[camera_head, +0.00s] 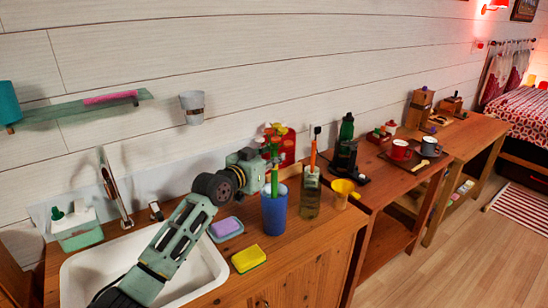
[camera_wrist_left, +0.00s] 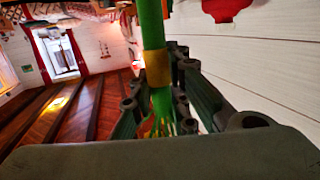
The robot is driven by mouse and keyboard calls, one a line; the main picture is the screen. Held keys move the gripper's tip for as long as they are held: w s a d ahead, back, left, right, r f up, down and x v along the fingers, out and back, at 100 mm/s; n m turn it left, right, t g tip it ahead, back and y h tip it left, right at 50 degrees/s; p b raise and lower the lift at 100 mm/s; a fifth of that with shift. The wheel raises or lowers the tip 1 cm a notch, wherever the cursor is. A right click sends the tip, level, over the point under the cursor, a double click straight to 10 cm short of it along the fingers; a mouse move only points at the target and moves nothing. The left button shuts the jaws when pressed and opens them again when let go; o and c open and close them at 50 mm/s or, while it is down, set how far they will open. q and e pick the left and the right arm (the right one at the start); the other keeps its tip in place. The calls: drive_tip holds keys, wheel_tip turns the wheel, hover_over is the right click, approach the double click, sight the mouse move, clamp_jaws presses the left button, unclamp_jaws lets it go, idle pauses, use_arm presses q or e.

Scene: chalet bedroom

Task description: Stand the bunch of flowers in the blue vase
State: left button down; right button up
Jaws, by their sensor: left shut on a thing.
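The blue vase (camera_head: 274,216) stands upright on the wooden counter, right of the sink. The bunch of flowers (camera_head: 275,172) is upright, its green stems coming down to the vase's mouth. Whether they are inside or just in front of the rim I cannot tell for sure. My left gripper (camera_head: 268,168) is shut on the stems above the vase. In the left wrist view the green stems (camera_wrist_left: 152,28) with a tan band (camera_wrist_left: 157,68) run between my fingers, and their lower ends splay out. My right gripper is not in view.
A glass bottle with an orange stick (camera_head: 310,195) and a yellow funnel (camera_head: 342,190) stand close right of the vase. A yellow sponge (camera_head: 248,258) and a purple sponge on a dish (camera_head: 225,227) lie nearby. A red object (camera_head: 288,148) stands behind. The sink (camera_head: 205,268) lies left.

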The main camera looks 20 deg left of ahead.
use_arm(q)
drive_tip(key=shift+f+b, duration=1)
drive_tip(key=shift+f, duration=0.4)
drive_tip(key=c, duration=1.6)
unclamp_jaws()
drive_tip(key=o, duration=1.2)
drive_tip(key=shift+s, duration=0.1)
